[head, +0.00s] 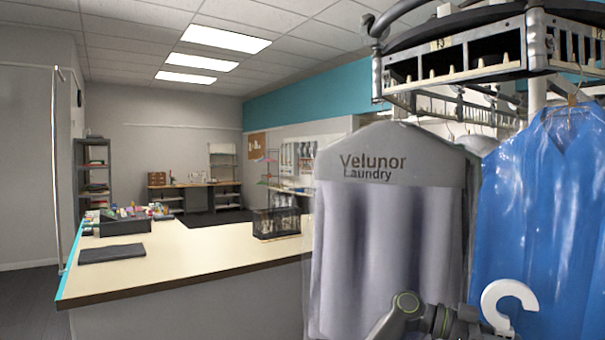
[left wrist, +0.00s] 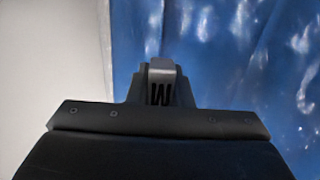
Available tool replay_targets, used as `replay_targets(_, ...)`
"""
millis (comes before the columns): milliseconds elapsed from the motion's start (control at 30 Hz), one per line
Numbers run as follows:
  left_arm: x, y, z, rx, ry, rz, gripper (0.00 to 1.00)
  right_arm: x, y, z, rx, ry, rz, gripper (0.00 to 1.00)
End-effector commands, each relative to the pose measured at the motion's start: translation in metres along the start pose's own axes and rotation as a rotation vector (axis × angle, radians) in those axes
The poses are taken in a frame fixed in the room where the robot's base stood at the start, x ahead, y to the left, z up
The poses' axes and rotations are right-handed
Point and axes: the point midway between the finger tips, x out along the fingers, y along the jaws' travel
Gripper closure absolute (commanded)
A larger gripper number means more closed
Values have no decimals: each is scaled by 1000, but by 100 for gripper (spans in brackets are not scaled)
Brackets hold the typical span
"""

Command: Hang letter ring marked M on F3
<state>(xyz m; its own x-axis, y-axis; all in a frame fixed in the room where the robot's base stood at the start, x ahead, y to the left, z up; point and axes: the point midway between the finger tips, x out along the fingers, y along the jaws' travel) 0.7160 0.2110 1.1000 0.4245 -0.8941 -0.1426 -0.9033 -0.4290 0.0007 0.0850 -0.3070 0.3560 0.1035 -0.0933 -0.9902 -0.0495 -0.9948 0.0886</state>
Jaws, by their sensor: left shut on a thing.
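The white letter ring (head: 500,294), an open hook shape, stands at the lower right of the head view. Its grey tab with a dark M also shows in the left wrist view (left wrist: 161,68). My left gripper (left wrist: 160,92) is shut on it, and in the head view the gripper is partly cut off by the bottom edge. The F3 label (head: 440,43) is on the metal rail frame (head: 455,68) at the upper right, well above the ring. My right gripper is out of view.
A bagged grey garment marked Velunor Laundry (head: 385,220) and a blue bagged shirt (head: 545,200) hang below the rail. The ring is in front of the blue shirt. A counter (head: 180,260) with a dark crate (head: 277,222) stands to the left.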

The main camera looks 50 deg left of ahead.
Motion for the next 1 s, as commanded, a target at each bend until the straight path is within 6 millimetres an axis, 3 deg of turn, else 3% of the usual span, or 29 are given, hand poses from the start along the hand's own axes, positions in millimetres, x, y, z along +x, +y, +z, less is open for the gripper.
replay_targets(267, -51, -17, -31, -8, -3, -93, 100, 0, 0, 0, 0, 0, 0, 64)
replay_targets(567, -140, -27, -94, -25, -3, -240, 100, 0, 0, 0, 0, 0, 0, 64)
replay_targets(767, -201, -20, -141, -41, -3, -339, 100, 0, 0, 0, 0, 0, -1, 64)
replay_targets(1000, -266, 2, -196, -57, -3, -451, 100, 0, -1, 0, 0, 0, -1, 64)
